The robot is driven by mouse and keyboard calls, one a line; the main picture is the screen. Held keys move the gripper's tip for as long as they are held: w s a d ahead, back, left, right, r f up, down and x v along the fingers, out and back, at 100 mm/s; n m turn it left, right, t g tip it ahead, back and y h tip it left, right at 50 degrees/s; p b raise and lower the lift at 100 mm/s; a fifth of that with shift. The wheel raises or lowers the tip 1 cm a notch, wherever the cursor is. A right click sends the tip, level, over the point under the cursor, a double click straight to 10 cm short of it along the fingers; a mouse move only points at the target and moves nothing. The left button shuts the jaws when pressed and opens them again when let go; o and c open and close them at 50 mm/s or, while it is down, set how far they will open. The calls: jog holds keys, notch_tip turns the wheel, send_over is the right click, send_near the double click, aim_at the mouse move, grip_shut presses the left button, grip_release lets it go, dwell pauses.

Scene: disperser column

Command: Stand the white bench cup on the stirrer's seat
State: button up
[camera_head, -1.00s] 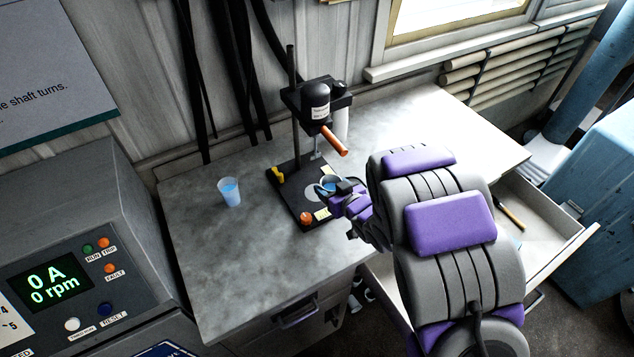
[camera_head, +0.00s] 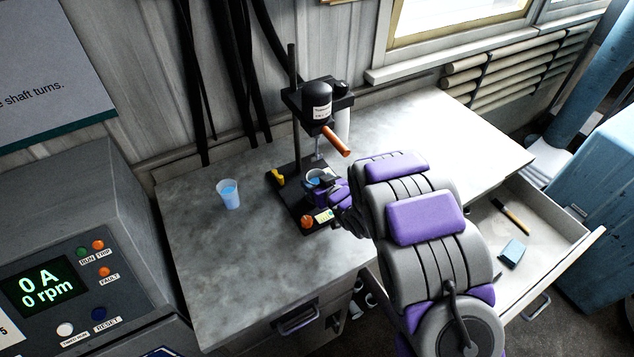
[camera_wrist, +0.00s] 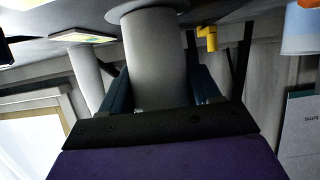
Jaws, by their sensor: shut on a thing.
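The white bench cup (camera_head: 317,174) is between the fingers of my gripper (camera_head: 329,187), over the stirrer's dark base (camera_head: 291,205). Its rim and bluish inside show in the head view. The wrist view, which looks upside down, shows the cup (camera_wrist: 158,62) as a pale cylinder gripped between the fingers. A round disc at its lower end looks like the seat (camera_wrist: 148,9). I cannot tell whether the cup bears on it. In the head view the cup and gripper hide the seat. The stirrer's black head (camera_head: 317,98) with its orange handle (camera_head: 336,141) is above and behind the cup.
A translucent cup of blue liquid (camera_head: 229,194) stands on the bench (camera_head: 210,265) left of the stirrer. The base carries a yellow clamp (camera_head: 278,175) and an orange knob (camera_head: 307,221). An open drawer (camera_head: 557,258) sticks out at right.

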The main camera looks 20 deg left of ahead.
jog(key=o, duration=0.6)
jog(key=shift+a, duration=0.15)
jog(key=o, duration=0.5)
jog(key=shift+d, duration=0.2)
jog(key=p+v, duration=0.1)
jog(key=v, duration=1.1)
jog(key=shift+p, duration=0.4)
